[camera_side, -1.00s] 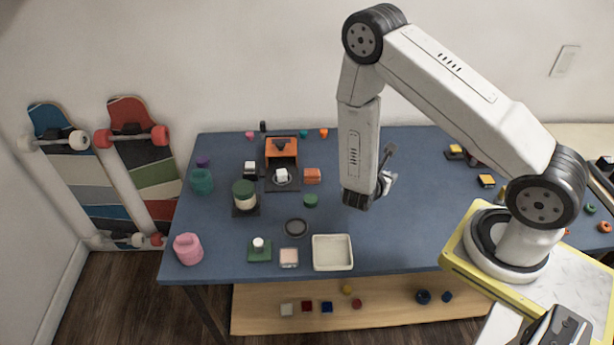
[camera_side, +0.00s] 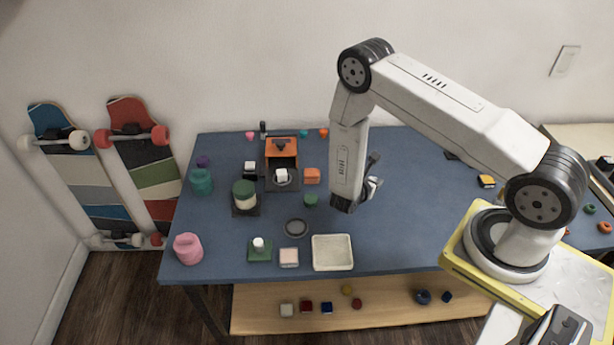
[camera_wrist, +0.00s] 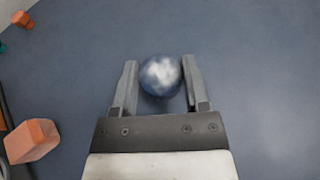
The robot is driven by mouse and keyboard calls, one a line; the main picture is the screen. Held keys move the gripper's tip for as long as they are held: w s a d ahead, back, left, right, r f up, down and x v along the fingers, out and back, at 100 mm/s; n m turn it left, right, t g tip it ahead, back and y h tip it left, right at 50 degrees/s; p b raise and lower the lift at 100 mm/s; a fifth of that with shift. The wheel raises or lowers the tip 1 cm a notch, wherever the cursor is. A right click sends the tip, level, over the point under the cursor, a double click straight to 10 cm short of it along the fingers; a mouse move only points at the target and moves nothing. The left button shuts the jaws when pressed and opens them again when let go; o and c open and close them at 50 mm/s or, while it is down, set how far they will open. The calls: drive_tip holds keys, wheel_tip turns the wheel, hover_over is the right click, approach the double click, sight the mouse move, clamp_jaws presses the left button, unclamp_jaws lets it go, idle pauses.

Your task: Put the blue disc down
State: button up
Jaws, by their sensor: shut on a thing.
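My gripper (camera_wrist: 160,75) holds the blue disc (camera_wrist: 161,76) between its two fingertips in the wrist view. The disc looks round and glossy, with pale bright patches on its face. Bare blue tabletop lies around it in that view; its height above the table is hard to tell. In the side view my gripper (camera_side: 371,178) is over the middle of the blue table (camera_side: 430,210), right of the orange block (camera_side: 312,176). The disc cannot be made out in the side view.
A cream tray (camera_side: 332,253) stands at the front, with a dark round dish (camera_side: 297,227) and a green cylinder (camera_side: 310,200) nearby. An orange-topped stand (camera_side: 282,148) is at the back left. The orange block also shows in the wrist view (camera_wrist: 31,140).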

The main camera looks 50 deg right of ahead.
drive_tip(key=shift+f, duration=1.35)
drive_tip(key=shift+f, duration=0.1)
drive_tip(key=o, duration=1.2)
drive_tip(key=shift+o, duration=0.2)
drive_tip(key=shift+v, duration=6.1)
